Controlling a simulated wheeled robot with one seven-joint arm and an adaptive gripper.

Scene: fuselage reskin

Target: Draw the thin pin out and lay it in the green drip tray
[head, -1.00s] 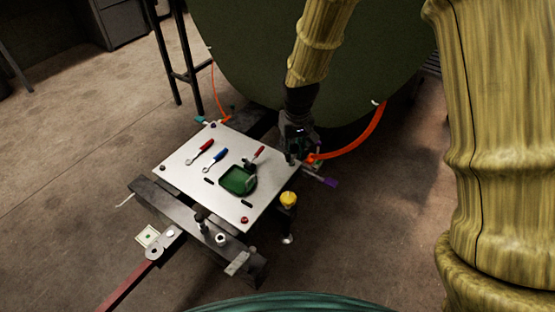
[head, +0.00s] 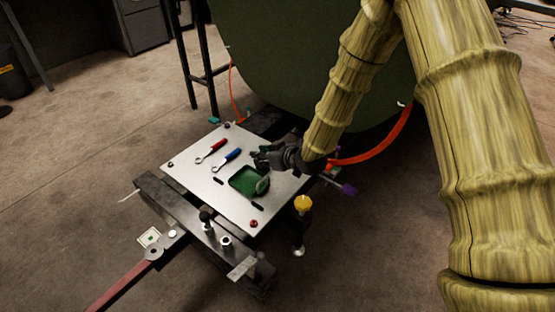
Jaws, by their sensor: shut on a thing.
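The green drip tray (head: 236,185) lies on the right part of the pale metal plate (head: 205,176). A grey rounded piece (head: 262,184) shows at its right side. My gripper (head: 257,163) is over the plate, just behind the tray's back edge, reaching in from the right. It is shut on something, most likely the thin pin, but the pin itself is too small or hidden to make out. I cannot tell how high the gripper is above the plate.
A red-handled tool (head: 214,149) and a blue-handled tool (head: 230,157) lie left of my gripper. A yellow-topped post (head: 303,204) stands at the plate's right corner. An orange hose (head: 385,145) and a purple piece (head: 348,189) are to the right. A large green panel (head: 265,60) rises behind.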

